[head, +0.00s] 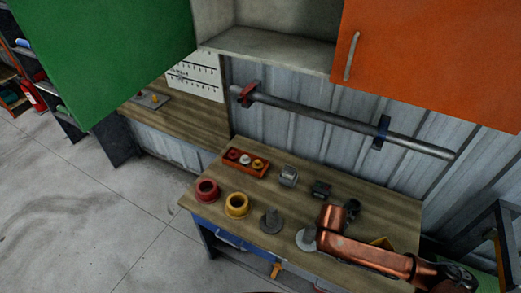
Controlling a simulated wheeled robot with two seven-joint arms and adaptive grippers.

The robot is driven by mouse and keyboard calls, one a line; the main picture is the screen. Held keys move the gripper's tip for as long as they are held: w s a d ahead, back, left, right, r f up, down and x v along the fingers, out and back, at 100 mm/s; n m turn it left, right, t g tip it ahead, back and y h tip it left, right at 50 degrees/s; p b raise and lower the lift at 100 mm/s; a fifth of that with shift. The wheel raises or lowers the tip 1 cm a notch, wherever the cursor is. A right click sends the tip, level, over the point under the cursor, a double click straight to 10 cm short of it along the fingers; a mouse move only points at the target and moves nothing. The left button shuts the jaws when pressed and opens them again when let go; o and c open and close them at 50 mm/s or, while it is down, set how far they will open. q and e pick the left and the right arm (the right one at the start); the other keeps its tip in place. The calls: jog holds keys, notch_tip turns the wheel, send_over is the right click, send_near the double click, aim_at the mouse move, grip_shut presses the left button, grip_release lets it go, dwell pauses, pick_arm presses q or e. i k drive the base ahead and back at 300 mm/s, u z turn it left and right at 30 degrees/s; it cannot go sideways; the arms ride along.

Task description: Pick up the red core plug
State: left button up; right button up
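A red core plug (206,191), a short ring shape with a dark hole in its top, stands near the left front edge of the wooden workbench (207,211). A similar yellow plug (236,205) stands just to its right, close by. No gripper is near the red plug, and nothing covers it. A copper-coloured arm, which looks like my right one, lies over the right part of the bench. Its dark jointed end reaches the lower right corner, and I cannot make out gripper fingers there. My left gripper is not in view.
A grey flanged piece (271,221) stands right of the yellow plug. An orange tray (247,171) with small round parts lies behind. A grey block (288,176) and a dark fixture (321,190) stand farther right. Green (105,50) and orange (430,60) cabinet doors hang above.

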aim_at(233, 155)
jog(key=z, duration=0.05)
jog(key=i, duration=0.7)
jog(key=u, duration=0.9)
jog(key=i, duration=0.5)
jog(key=u, duration=0.6)
